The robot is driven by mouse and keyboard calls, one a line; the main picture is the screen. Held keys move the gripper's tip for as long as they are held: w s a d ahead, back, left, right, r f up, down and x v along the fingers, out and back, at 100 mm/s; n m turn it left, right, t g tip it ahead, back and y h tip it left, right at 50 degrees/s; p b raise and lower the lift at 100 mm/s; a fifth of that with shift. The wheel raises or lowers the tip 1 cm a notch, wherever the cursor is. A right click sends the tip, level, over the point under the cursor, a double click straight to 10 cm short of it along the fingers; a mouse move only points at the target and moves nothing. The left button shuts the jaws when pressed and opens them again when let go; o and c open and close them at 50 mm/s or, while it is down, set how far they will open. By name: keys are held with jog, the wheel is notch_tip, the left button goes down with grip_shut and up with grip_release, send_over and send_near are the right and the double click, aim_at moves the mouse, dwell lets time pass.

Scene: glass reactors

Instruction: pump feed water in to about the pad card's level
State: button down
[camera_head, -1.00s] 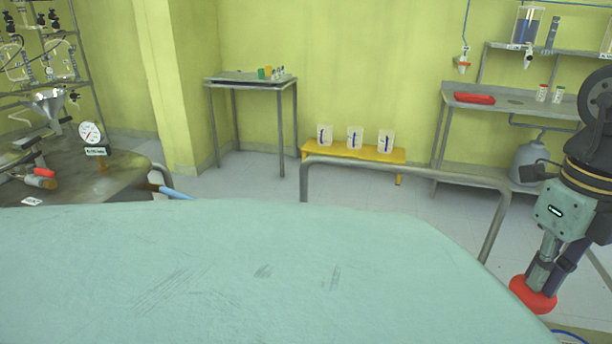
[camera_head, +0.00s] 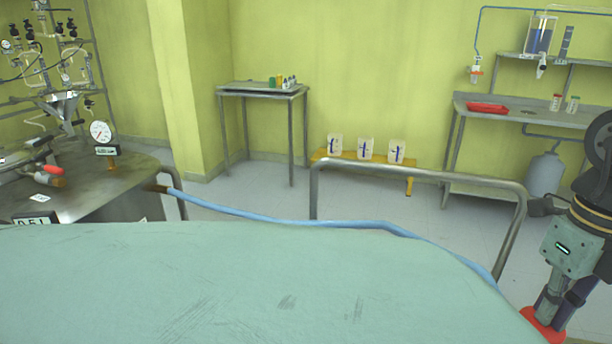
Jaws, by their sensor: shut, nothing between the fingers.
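My gripper (camera_head: 548,312) hangs at the lower right, pointing down with its fingers shut. A red rounded piece (camera_head: 541,326) is at its fingertips, partly cut off by the lower edge of the picture; I cannot tell whether it is a separate thing. A blue hose (camera_head: 290,221) runs from the left bench to the right, behind the pale green surface. A dark sign with pale characters (camera_head: 35,220) stands at the near edge of the left bench, partly hidden. I cannot make out the pad card, a water level or a pump for certain.
The left bench (camera_head: 100,190) carries a dial gauge (camera_head: 100,132) and glassware. A grey rail (camera_head: 420,171) stands in the middle. Behind are a small table (camera_head: 262,90), three beakers (camera_head: 366,149) on a yellow stand, and a steel bench (camera_head: 530,112) with a red tray (camera_head: 487,108).

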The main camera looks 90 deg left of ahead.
notch_tip(320, 180, up, 9)
jog(key=p, duration=0.7)
jog(key=shift+f, duration=0.2)
notch_tip(320, 180, down, 9)
jog(key=b, duration=0.6)
jog(key=shift+r, duration=0.15)
notch_tip(320, 180, up, 9)
jog(key=p, duration=0.7)
dwell(0.4)
